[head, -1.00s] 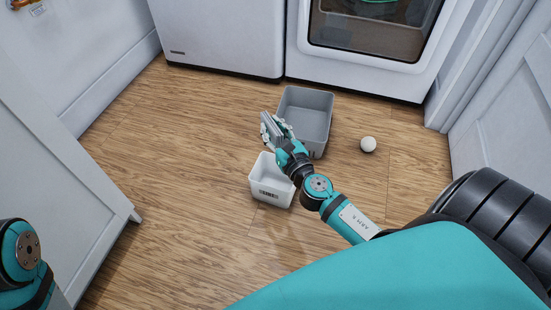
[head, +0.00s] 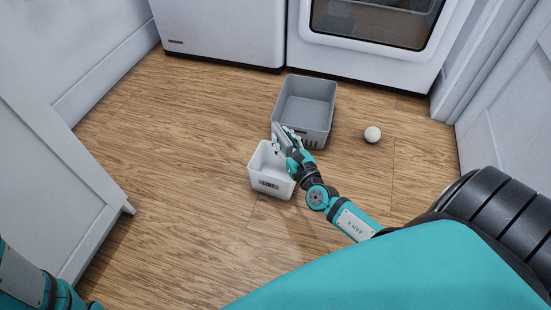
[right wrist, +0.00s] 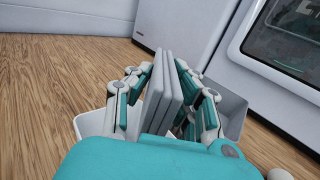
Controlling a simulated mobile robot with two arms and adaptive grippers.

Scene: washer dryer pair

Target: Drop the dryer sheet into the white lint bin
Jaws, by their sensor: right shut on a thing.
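The white lint bin (head: 270,184) stands on the floor in the middle of the head view, with a dark label on its front. My right gripper (head: 284,143) is shut on a grey, flat, folded thing, which I take for the dryer sheet (right wrist: 164,88). It is held upright between the fingers, above the far right part of the white bin's opening. In the right wrist view the bin's rim (right wrist: 88,122) shows left of the fingers. The gripper hides part of the bin. Only part of my left arm shows at bottom left; its gripper is out of view.
A larger grey bin (head: 305,100) stands just behind the white one. A whitish ball (head: 372,134) lies on the floor to its right. Two white appliances (head: 225,30) line the back. The wooden floor left of the bins is clear.

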